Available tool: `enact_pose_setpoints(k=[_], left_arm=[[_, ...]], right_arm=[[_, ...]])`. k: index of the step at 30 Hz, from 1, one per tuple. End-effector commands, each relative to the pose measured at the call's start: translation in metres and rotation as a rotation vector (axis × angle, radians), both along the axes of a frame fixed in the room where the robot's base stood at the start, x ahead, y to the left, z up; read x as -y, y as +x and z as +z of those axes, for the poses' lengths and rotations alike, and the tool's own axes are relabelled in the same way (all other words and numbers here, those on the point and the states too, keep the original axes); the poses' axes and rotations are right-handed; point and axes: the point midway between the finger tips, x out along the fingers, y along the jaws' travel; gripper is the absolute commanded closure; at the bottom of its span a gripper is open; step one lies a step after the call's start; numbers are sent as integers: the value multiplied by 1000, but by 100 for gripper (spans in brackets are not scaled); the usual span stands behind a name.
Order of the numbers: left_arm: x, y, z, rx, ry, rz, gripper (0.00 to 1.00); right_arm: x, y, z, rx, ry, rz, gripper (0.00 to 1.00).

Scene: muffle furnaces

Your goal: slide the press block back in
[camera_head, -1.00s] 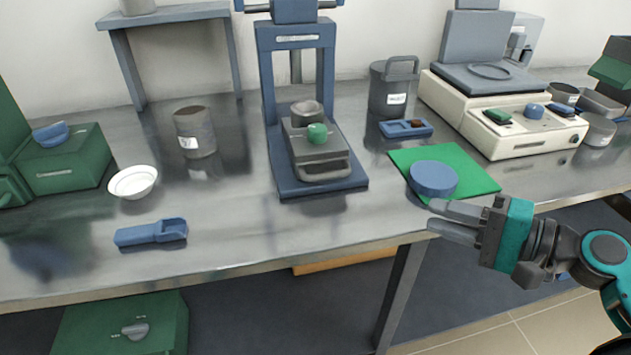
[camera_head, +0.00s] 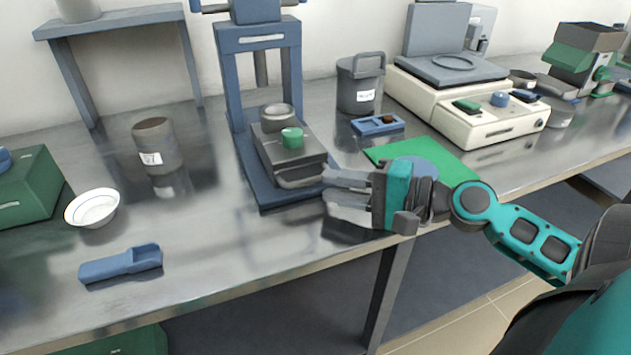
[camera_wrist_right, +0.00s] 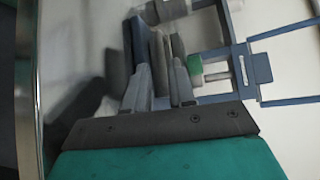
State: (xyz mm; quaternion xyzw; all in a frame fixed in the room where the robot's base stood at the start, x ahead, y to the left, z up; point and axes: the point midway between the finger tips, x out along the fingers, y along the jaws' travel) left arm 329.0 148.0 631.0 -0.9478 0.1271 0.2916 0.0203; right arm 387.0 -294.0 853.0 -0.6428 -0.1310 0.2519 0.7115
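The press block (camera_head: 290,160) is a grey slab with a front handle. It sits on the blue base of the blue press (camera_head: 233,90), with its front part out ahead of the uprights. A green knob (camera_head: 292,138) and a grey round cup (camera_head: 277,117) are on top of it. My right gripper (camera_head: 328,190) is open and empty at the block's front right, its fingers pointing at the block. In the right wrist view the spread fingers (camera_wrist_right: 160,76) face the block's front; contact cannot be told. My left gripper is not in view.
A green mat (camera_head: 445,172) with a blue disc lies right, partly behind my gripper. A blue tray (camera_head: 365,127) and a grey canister (camera_head: 352,85) stand behind. A blue scoop (camera_head: 120,265) and white bowl (camera_head: 92,207) are left. The bench front between is clear.

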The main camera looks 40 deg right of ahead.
Motion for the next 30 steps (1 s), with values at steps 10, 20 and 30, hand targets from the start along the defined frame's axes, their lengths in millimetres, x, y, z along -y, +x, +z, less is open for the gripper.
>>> enact_pose_setpoints(k=[10,20,30], left_arm=[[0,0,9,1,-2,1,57],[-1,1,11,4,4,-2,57],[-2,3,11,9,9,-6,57]], right_arm=[[-19,30,-3,1,0,0,76],[-22,36,-6,0,-1,-1,76],[-22,36,-6,0,-1,-1,96]])
